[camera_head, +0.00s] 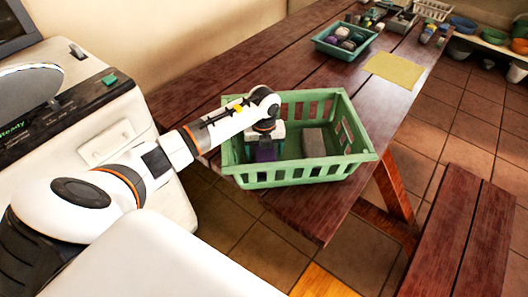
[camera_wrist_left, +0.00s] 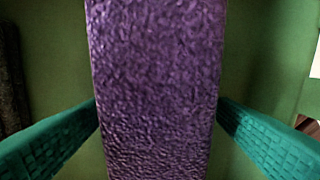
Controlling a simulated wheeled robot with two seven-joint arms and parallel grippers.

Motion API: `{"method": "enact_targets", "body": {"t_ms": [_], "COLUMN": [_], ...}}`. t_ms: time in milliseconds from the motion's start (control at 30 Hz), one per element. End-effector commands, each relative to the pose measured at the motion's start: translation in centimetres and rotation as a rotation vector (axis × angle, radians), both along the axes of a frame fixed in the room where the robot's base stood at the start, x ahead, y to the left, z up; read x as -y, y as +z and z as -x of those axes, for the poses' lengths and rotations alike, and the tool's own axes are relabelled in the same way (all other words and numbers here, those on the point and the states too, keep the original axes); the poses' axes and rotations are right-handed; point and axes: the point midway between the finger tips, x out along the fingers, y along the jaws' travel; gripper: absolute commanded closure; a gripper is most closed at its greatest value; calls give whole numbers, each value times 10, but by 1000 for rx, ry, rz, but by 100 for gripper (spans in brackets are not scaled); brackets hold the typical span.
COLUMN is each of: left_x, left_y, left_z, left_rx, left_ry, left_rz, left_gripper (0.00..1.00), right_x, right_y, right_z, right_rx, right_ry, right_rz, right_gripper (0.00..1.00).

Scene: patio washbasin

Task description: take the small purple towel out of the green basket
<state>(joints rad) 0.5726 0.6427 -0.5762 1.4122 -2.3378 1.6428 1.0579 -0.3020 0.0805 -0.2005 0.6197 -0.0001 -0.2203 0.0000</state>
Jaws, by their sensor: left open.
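The green basket (camera_head: 300,176) stands on the wooden table near its front end. My left gripper (camera_head: 264,146) reaches down into the basket's left part. The small purple towel (camera_head: 265,155) is below the gripper and mostly hidden by it in the head view. In the left wrist view the purple towel (camera_wrist_left: 155,90) fills the middle, upright in the picture, between the two teal fingers of my open left gripper (camera_wrist_left: 158,128). My right gripper is not in view.
A grey towel-like thing (camera_head: 314,142) lies in the basket, right of the gripper. A smaller green basket (camera_head: 345,40) with several items and a yellow cloth (camera_head: 394,70) are farther back on the wooden table (camera_head: 290,75). A bench (camera_head: 470,240) stands at right.

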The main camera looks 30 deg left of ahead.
Motion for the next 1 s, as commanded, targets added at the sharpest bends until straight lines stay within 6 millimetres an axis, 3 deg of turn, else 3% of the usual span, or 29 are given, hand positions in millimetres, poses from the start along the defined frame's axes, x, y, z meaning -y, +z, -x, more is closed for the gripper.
{"method": "enact_targets", "body": {"t_ms": [267,600,833,1000], "left_x": [0,0,0,-1], "left_y": [-5,-5,-3,18], "left_z": [0,0,0,-1], "left_rx": [2,2,2,6], "left_ry": [0,0,0,0], "left_rz": [-1,-1,-1,-2], "left_gripper": [20,69,69,69], "right_x": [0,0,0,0], "right_y": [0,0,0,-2], "right_z": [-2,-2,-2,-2], "right_rx": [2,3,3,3], "right_ry": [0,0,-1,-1], "right_rz": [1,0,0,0], "right_gripper": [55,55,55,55]}}
